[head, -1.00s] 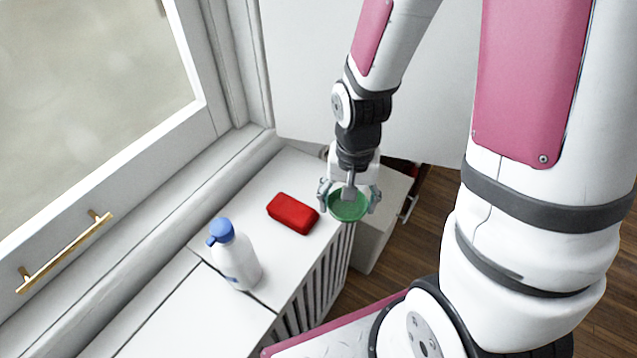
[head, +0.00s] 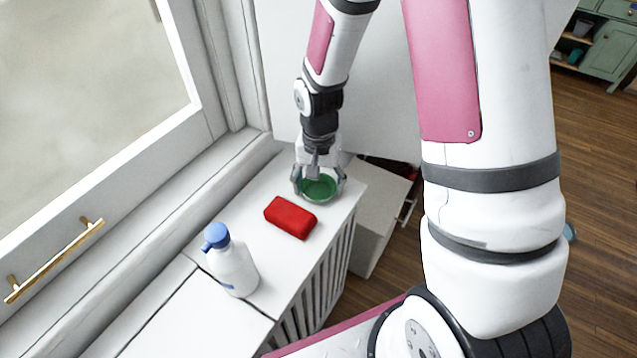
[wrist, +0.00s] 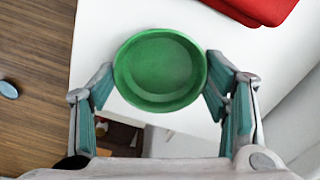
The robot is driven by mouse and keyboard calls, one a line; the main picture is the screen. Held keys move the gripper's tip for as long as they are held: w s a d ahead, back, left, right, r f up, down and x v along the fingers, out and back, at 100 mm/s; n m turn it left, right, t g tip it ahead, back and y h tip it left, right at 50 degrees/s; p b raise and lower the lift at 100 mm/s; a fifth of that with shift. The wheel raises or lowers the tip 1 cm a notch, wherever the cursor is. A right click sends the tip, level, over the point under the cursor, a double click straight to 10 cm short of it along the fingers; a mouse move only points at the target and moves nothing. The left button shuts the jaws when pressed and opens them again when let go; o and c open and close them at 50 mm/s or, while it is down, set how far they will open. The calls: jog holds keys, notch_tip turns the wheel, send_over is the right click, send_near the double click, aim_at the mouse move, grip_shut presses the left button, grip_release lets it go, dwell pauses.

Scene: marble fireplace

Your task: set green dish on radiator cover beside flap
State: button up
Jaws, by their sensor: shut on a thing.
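The green dish (head: 319,188) is a small round bowl, upright in my gripper (head: 319,183). In the wrist view the dish (wrist: 160,68) sits between the two fingers, which are shut on its sides. It is over the far right end of the white radiator cover (head: 235,200), close to the edge. I cannot tell whether its base touches the top. A seam crosses the cover near the bottle; the section (head: 190,318) on its near side may be the flap, lying flat.
A red block-like object (head: 290,217) lies on the cover, nearer than the dish. A white bottle with a blue cap (head: 232,265) stands near the seam. The window with a gold handle (head: 55,260) borders the left. A low white cabinet (head: 375,215) stands right of the cover.

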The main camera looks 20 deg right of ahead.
jog(key=o, duration=1.3)
jog(key=shift+f, duration=0.1)
jog(key=shift+c, duration=0.2)
notch_tip(320, 180, up, 12)
jog(key=p, duration=0.2)
notch_tip(320, 180, up, 8)
jog(key=f+n, duration=0.1)
jog(key=n, duration=0.1)
send_over(319, 191)
jog(key=s, duration=0.5)
jog(key=s+r+n+t, duration=0.1)
jog(key=s+r, duration=0.3)
jog(key=s, duration=0.6)
jog(key=s+r+n+t, duration=0.1)
jog(key=s+r+n, duration=0.2)
jog(key=s, duration=0.7)
notch_tip(319, 191, up, 2)
jog(key=shift+r, duration=0.15)
